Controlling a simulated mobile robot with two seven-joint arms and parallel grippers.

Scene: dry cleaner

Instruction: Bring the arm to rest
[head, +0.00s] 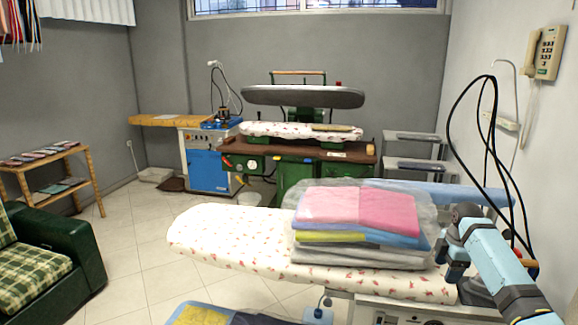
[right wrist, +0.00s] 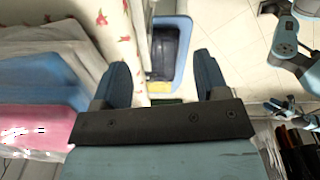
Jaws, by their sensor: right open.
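My right arm comes in from the lower right of the head view. Its gripper (head: 462,278) is beside the right side of a folded laundry stack, over the right end of the ironing board (head: 222,238). In the right wrist view the two dark blue fingers of the right gripper (right wrist: 164,78) stand wide apart with nothing held between them. The stack, with a pink piece (head: 360,208) on top, lies on the board in clear wrap. It also shows at the left of the right wrist view (right wrist: 40,80).
A blue bin (right wrist: 186,50) with dark and yellow cloth stands on the floor beside the board. Black cables (head: 492,130) hang close behind my right arm, near the wall phone (head: 545,52). A pressing machine (head: 305,97) stands behind. Tiled floor (head: 130,260) is clear at left.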

